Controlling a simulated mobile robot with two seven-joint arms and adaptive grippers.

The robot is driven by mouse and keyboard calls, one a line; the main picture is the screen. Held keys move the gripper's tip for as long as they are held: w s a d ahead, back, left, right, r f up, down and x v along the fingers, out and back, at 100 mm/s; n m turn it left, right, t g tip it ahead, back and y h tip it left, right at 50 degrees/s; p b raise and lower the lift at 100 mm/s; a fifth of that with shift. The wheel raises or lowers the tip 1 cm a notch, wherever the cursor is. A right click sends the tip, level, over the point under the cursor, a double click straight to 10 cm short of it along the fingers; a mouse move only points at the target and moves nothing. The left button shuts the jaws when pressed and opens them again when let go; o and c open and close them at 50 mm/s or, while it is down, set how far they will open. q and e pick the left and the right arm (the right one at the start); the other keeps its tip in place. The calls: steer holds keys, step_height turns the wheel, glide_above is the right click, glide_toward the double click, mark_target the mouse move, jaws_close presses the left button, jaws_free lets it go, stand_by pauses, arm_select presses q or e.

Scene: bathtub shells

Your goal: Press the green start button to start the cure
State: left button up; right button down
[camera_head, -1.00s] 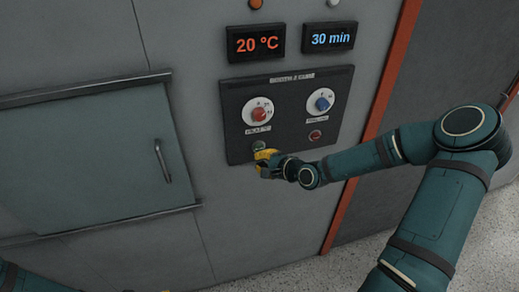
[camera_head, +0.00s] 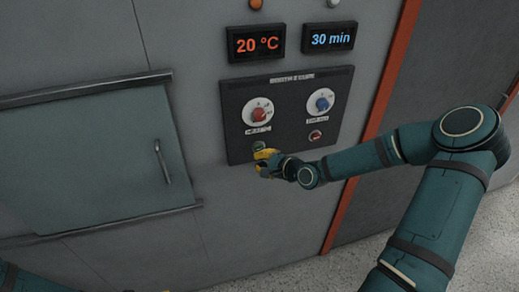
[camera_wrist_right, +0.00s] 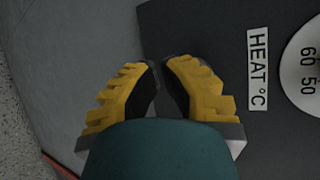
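The green start button (camera_head: 258,146) is at the lower left of the dark control panel (camera_head: 240,90) in the head view, partly covered by my right gripper. My right gripper (camera_head: 262,154) has its yellow fingers at the button's lower edge; I cannot tell whether they touch it. In the right wrist view the two fingers (camera_wrist_right: 161,72) lean together at the tips with nothing seen between them, and the button is not visible there.
Above the button is a red heat dial (camera_head: 258,114); to its right are a blue dial (camera_head: 321,104) and a red button (camera_head: 315,135). Displays read 20 °C (camera_head: 256,44) and 30 min (camera_head: 329,38). A closed door with a handle (camera_head: 162,161) is at left.

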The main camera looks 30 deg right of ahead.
steer(key=shift+w, duration=0.15)
stand_by(0.4)
steer(key=shift+w+p, duration=0.25)
steer(key=shift+p, duration=0.05)
steer(key=shift+d, duration=0.1)
steer(key=shift+w, duration=0.4)
stand_by(0.6)
stand_by(0.4)
steer(key=shift+s+p, duration=0.6)
steer(key=shift+s, duration=0.2)
